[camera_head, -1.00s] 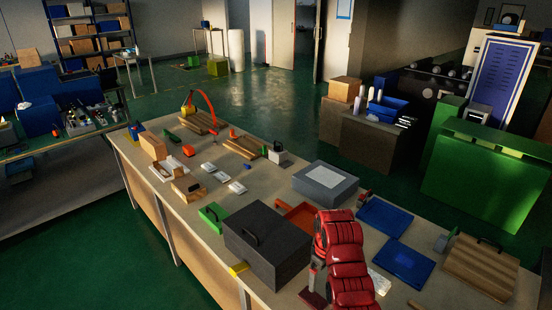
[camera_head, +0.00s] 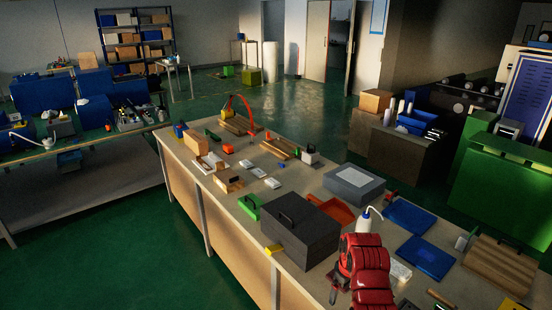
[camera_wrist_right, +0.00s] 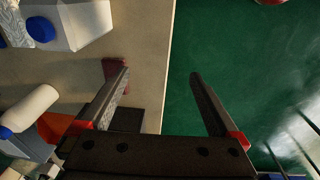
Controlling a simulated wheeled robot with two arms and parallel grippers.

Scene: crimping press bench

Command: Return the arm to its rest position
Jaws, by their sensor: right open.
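My right arm (camera_head: 365,270) is the red one at the lower right of the head view, over the near edge of the bench. Its gripper (camera_wrist_right: 160,76) is open in the right wrist view, with nothing between the two fingers. One finger is over the bench top and the other over the green floor. In the head view the gripper (camera_head: 338,285) is small and partly hidden by the arm. My left gripper is not in view.
The bench (camera_head: 208,180) holds a dark grey box with a handle (camera_head: 300,232), a white spout bottle (camera_head: 368,220) behind my arm, blue trays (camera_head: 428,258) and a wooden board (camera_head: 500,265). A dark red item (camera_wrist_right: 115,68) is beside one finger. Open floor (camera_head: 110,255) lies left.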

